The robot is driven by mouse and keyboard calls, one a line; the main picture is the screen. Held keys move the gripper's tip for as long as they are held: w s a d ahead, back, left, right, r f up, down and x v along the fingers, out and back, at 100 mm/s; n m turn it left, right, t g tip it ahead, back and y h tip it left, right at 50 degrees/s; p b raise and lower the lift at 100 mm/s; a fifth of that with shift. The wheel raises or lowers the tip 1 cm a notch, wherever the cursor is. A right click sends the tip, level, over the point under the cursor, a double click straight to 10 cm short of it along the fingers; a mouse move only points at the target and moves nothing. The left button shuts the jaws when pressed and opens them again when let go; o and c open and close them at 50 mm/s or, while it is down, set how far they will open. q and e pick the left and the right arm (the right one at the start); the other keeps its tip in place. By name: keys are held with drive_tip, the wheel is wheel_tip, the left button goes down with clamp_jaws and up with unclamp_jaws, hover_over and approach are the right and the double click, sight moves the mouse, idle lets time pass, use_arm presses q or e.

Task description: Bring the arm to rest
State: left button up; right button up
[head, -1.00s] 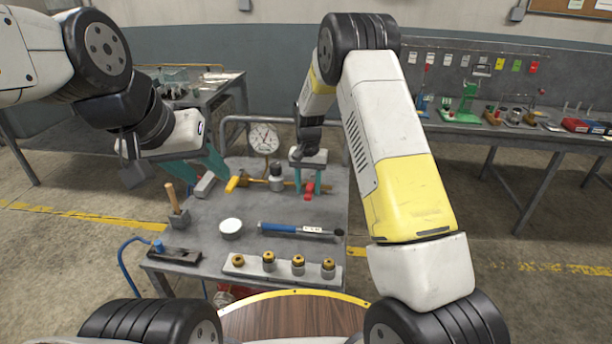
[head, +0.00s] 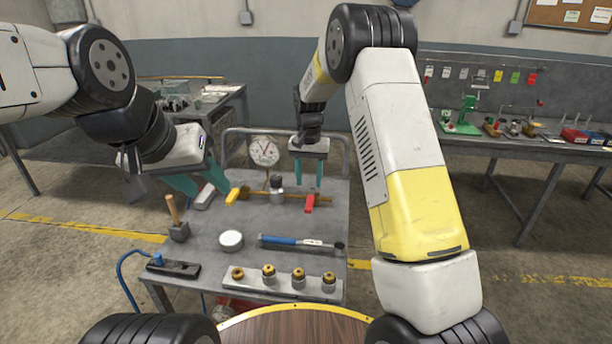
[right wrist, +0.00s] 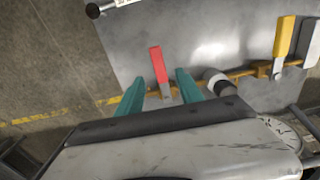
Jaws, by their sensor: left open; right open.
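My right gripper (head: 306,178) is open and empty above the far right part of the grey cart top (head: 205,255). Its teal fingers show in the right wrist view (right wrist: 161,92), with a red handle (right wrist: 158,64) lying between and beyond them. In the head view the red handle (head: 309,203) is below the fingers, apart from them. My left gripper (head: 203,180) is open at the cart's far left, with its teal fingers near a yellow handle (head: 232,195) and a grey block (head: 204,197). I cannot tell whether they touch.
A brass pipe (head: 258,194), a dial gauge (head: 264,152), a white round lid (head: 231,239), a blue-handled tool (head: 290,240) and a rack with brass-topped fittings (head: 283,284) are on the cart. A mallet (head: 178,228) stands at left. A workbench (head: 530,148) is at right.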

drive_tip(key=s+d+r+n+t+y, duration=0.1)
drive_tip(key=s+d+r, duration=0.2)
drive_tip(key=s+r, duration=0.5)
drive_tip(key=s+d+r+t+y, duration=0.1)
drive_tip(key=s+d+r+t, duration=0.3)
drive_tip(key=r, duration=0.6)
drive_tip(key=s+d+r+n, duration=0.1)
drive_tip(key=s, duration=0.9)
drive_tip(key=s+d+r+n+t, duration=0.1)
drive_tip(key=s, duration=1)
drive_tip(key=shift+r, duration=0.4)
drive_tip(key=shift+w, duration=0.1)
